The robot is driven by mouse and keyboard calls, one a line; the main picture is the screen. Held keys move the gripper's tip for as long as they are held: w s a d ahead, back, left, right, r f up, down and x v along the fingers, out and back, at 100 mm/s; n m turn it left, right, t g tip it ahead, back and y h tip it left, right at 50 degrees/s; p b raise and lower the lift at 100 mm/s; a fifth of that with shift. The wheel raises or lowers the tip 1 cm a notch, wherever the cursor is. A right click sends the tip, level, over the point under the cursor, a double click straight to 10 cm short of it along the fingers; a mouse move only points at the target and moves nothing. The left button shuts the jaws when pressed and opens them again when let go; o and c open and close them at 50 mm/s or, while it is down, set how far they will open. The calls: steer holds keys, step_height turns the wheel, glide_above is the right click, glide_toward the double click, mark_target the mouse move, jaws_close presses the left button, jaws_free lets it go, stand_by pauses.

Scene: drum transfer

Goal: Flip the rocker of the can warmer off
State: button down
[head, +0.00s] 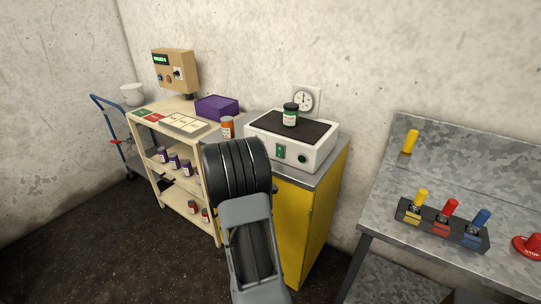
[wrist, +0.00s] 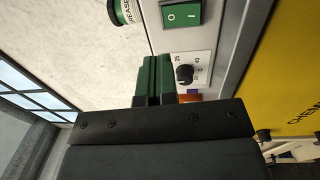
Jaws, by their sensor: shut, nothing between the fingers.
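The can warmer (head: 262,137) is a white box with a dark top plate, standing on the grey top of a yellow cabinet. Its green rocker (head: 280,152) sits on the front face, left of a black dial knob (head: 302,159). In the wrist view the rocker (wrist: 180,13) shows its O and I marks at the top edge, with the dial (wrist: 184,74) below it. I cannot tell which side is pressed. My gripper (wrist: 157,60) is shut and empty, its green fingers beside the dial and apart from the rocker in the picture. In the head view my arm hides the fingers.
A green can (head: 290,117) stands on the warmer's plate. A metal bench (head: 400,190) with coloured levers and a red stop button (head: 528,246) stands right.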

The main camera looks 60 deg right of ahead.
steer(key=shift+s+a+r, duration=0.1)
steer(key=shift+a+r, duration=0.1)
steer(key=shift+a, duration=1.2)
steer(key=shift+a+r, duration=0.15)
steer(key=shift+a, duration=1.25)
